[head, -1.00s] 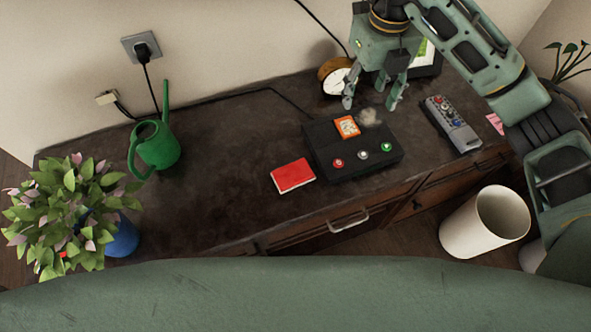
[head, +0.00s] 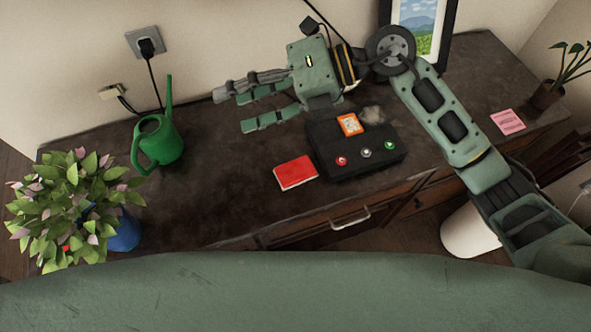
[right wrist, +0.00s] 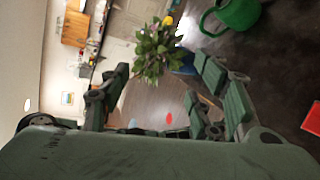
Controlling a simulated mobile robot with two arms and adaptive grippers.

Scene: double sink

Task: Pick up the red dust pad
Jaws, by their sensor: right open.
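The red dust pad (head: 296,173) lies flat on the dark tabletop, just left of a black box with buttons. It also shows, cut off, at the right edge of the right wrist view (right wrist: 313,119). My right gripper (head: 236,111) is open and empty, with its fingers pointing left above the back of the table. It is up and to the left of the pad in the head view and does not touch it. My left gripper is not in view.
The black button box (head: 356,150) carries an orange card (head: 350,124) and a greyish tuft (head: 373,115). A green watering can (head: 158,142) and a potted plant (head: 72,205) stand left. A pink note (head: 508,121) and framed picture (head: 421,30) are right. The table's left middle is clear.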

